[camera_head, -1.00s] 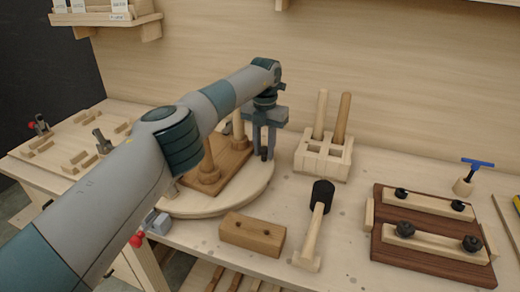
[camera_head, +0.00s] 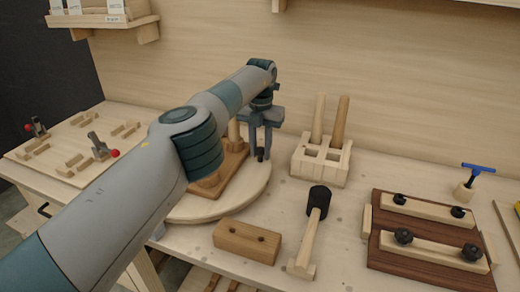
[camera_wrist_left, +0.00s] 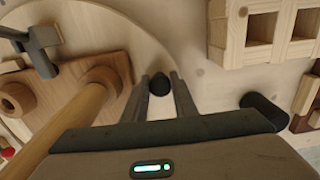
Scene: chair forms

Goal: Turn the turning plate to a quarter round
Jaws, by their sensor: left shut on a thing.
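The turning plate (camera_head: 255,193) is a round pale wooden disc on the bench, partly hidden behind my left arm. A brown wooden board (camera_head: 238,170) with upright round pegs sits on it. My left gripper (camera_head: 261,153) points down at the plate's right-hand rim, beside the board. It is shut on a small dark knob (camera_wrist_left: 160,84), seen between the fingers in the left wrist view. That view also shows the board (camera_wrist_left: 75,85) and a grey toggle clamp (camera_wrist_left: 40,45). My right gripper is in neither view.
A slotted wooden holder (camera_head: 320,160) with two handles stands right of the plate. A wooden block (camera_head: 247,241) and a black-headed mallet (camera_head: 312,230) lie in front. A dark board with clamped bars (camera_head: 425,240) lies at right. A fixture board (camera_head: 75,145) is at left.

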